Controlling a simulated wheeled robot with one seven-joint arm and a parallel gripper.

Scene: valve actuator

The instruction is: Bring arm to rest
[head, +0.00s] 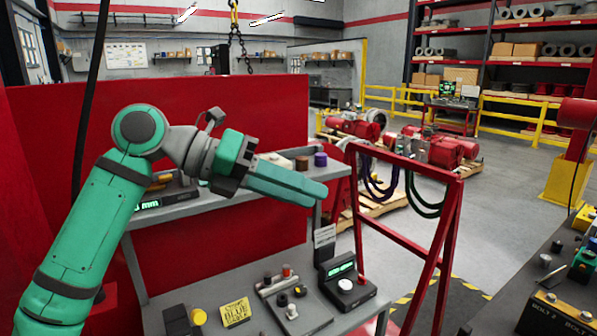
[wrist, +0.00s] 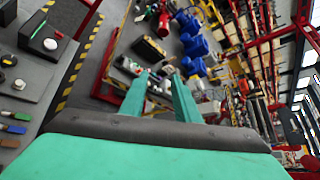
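My arm is teal and grey and reaches in from the left of the head view, bent at the elbow. My gripper (head: 312,192) hangs in the air in front of the grey workbench's upper shelf (head: 225,205), pointing right and slightly down. In the wrist view my gripper (wrist: 159,84) shows two teal fingers standing apart, with a clear gap and nothing between them. In the head view the fingers overlap, so the gap does not show there. My gripper appears to touch nothing.
The workbench's lower surface (head: 250,277) carries a yellow note (head: 235,312), a dark box with a green display (head: 342,280) and small parts. A red frame (head: 440,250) stands to its right. A dark table (head: 520,310) is at the right edge. Open floor (head: 500,215) lies between.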

